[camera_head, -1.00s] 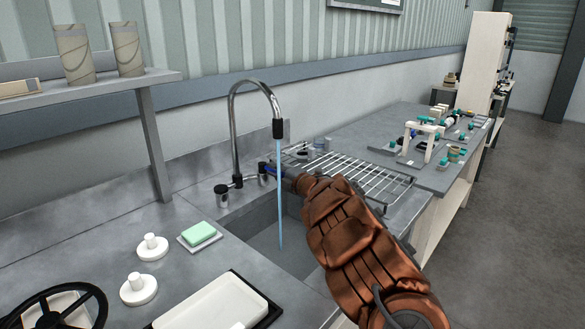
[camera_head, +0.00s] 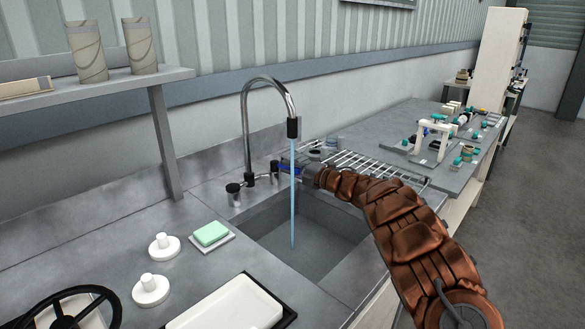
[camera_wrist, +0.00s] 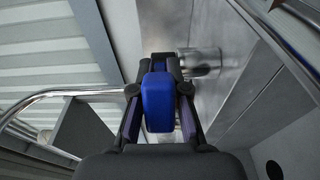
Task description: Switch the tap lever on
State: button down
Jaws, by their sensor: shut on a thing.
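The tap (camera_head: 246,130) is a chrome gooseneck with a black nozzle (camera_head: 293,128), standing behind the sink (camera_head: 320,245). A blue stream of water (camera_head: 293,210) falls from the nozzle into the basin. My gripper (camera_head: 285,166) reaches in from the right to the tap's right-hand side, behind the stream. In the wrist view, the blue lever (camera_wrist: 158,103) lies between the two dark fingers, and my gripper is shut on it. The contact is small and partly hidden in the head view. A dark knob (camera_head: 233,194) stands at the tap's left.
A wire drying rack (camera_head: 375,165) lies right of the sink, close to my arm. A green soap (camera_head: 211,233), white round pieces (camera_head: 150,288) and a white tray (camera_head: 230,305) are on the near counter. A shelf (camera_head: 90,85) with two cups stands at the left.

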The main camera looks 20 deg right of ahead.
aim_at(301, 171)
jog(key=shift+a, duration=0.1)
jog(key=c, duration=1.2)
grip_release()
jog(key=shift+o, duration=0.2)
jog(key=shift+s, duration=0.1)
jog(key=shift+s+d, duration=0.35)
jog(key=shift+d, duration=0.1)
jog(key=shift+v, duration=3.15)
